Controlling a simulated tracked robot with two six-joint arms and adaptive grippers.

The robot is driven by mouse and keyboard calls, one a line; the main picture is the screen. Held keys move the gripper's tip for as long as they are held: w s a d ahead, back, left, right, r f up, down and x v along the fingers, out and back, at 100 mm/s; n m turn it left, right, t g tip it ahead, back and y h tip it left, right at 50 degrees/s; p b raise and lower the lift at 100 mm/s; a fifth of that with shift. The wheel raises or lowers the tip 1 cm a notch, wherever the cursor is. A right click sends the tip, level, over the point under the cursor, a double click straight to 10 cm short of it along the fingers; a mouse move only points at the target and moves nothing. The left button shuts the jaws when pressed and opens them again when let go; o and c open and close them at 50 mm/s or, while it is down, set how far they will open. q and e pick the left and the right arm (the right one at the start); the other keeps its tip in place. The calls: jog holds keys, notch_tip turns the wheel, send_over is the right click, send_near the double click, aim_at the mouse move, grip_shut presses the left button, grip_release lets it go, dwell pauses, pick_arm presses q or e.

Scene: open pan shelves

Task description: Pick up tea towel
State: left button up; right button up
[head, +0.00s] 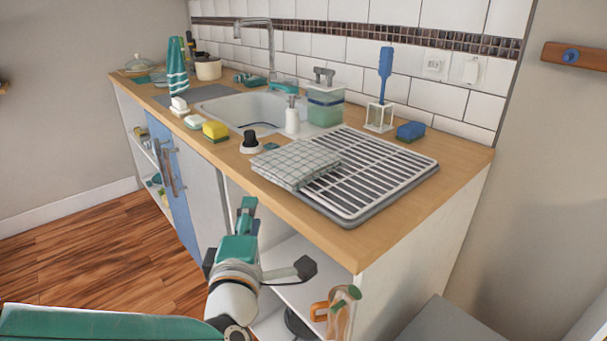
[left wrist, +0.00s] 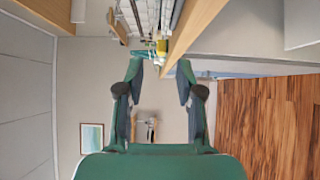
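A folded grey-and-white checked tea towel (head: 296,163) lies flat on the left part of the white slatted drying rack (head: 385,170), on the wooden counter. A teal striped cloth (head: 176,68) hangs upright farther back, left of the sink. My left gripper (head: 247,208) is in front of the counter edge, nearer to me and lower than the checked towel, not touching it. In the left wrist view my left gripper (left wrist: 160,75) has its two fingers apart with nothing between them. I cannot pick out the checked towel clearly in that view. My right gripper is not in view.
The wooden counter edge (head: 310,222) runs just beyond my left gripper. An orange mug (head: 321,311) is on the shelf below.

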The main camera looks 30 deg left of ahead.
pick_arm(q)
send_near(265, 173)
jog(key=x, duration=0.5)
jog(key=shift+w+a, duration=0.1)
jog(key=shift+w, duration=0.05)
jog(key=shift+p+x, duration=0.45)
jog(key=shift+x, duration=2.2)
grip_shut()
